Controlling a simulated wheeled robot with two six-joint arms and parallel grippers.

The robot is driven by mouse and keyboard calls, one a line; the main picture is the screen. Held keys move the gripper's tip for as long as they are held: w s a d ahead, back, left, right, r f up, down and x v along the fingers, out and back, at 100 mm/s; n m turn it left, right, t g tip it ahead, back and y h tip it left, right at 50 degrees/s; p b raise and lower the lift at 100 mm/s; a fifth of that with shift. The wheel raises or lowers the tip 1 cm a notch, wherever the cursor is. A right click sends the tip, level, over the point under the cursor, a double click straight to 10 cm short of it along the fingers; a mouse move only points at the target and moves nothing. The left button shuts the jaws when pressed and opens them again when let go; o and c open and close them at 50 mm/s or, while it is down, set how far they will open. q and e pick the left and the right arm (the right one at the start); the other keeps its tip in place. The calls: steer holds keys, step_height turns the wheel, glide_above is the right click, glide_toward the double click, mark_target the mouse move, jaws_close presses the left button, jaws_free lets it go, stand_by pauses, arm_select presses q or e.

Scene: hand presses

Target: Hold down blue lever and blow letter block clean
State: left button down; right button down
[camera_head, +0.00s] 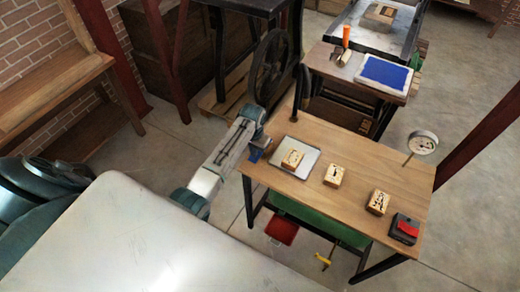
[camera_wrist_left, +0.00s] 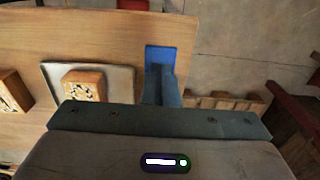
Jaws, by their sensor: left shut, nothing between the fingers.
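The blue lever (camera_head: 255,155) is at the left edge of the wooden table, beside a grey metal tray (camera_head: 312,158). The lever also shows in the left wrist view (camera_wrist_left: 159,54) as a flat blue piece. The letter block (camera_head: 292,159), pale wood with dark marks on top, sits on the tray; it also shows in the left wrist view (camera_wrist_left: 85,85). My left gripper (camera_wrist_left: 163,78) is shut and empty, its fingertips over the near part of the lever. I cannot tell whether they touch it. In the head view, my arm partly hides this spot. My right gripper is out of view.
Two more letter blocks (camera_head: 334,175) (camera_head: 378,202) and a black box with a red top (camera_head: 405,228) stand to the right on the table. A round dial (camera_head: 422,142) rises at the far right edge. Behind is a bench with a blue framed panel (camera_head: 385,72).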

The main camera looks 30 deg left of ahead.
arm_select(q)
steer(key=shift+f, duration=0.15)
steer(key=shift+f+b, duration=0.7)
steer(key=shift+f, duration=0.7)
stand_by(1.8)
step_height(320, 180, up, 3)
steer(key=p, duration=0.3)
steer(key=shift+r, duration=2.05)
